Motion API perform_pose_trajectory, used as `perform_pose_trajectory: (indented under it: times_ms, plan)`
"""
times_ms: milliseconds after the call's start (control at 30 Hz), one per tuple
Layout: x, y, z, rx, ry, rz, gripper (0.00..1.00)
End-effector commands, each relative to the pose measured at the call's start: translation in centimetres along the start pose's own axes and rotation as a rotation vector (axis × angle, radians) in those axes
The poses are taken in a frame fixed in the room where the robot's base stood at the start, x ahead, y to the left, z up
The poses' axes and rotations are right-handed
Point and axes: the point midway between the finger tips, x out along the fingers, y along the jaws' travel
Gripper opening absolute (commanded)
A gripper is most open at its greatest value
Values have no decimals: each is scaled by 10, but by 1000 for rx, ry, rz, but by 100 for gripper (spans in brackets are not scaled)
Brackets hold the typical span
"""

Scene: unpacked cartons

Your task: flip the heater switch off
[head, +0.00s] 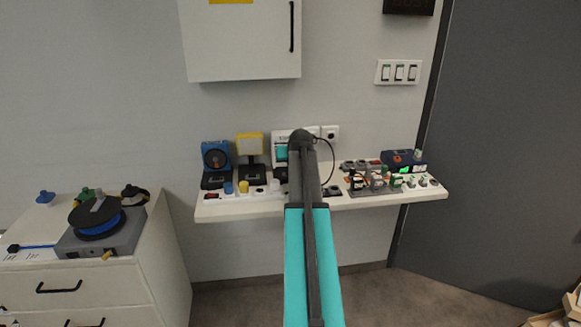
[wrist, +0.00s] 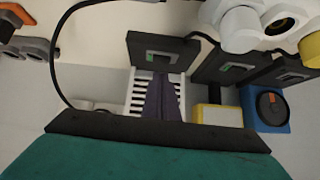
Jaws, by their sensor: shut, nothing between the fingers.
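The heater is a white box with slatted vents (wrist: 137,93) in the wrist view, where things appear upside down. In the head view its white top (head: 279,136) shows just left of my arm, which hides most of it. A black switch box (wrist: 134,50) with a small green-marked rocker switch (wrist: 158,54) stands in front of the heater. I cannot tell which way the rocker is tipped. My gripper (wrist: 161,78) is shut and empty, its dark fingers pointing towards this switch box. I cannot tell whether they touch it.
A yellow lamp (head: 249,139) and a blue fan (head: 215,155) stand left of the heater, with similar switch boxes. White jars, plugs and small devices crowd the shelf (head: 240,212). A black cable (wrist: 58,55) hangs beside the heater. A wall cabinet (head: 240,50) is above.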

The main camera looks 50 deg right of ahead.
Motion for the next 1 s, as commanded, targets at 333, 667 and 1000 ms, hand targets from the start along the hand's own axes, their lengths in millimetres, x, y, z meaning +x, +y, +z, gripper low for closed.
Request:
perform_pose_trajectory:
  times_ms: [333,667,1000]
  plan:
    - [-57,0,-1,1,2,-1,0]
    - [-97,-2,-2,0,1,-3,0]
    - [-104,-2,-2,0,-1,-4,0]
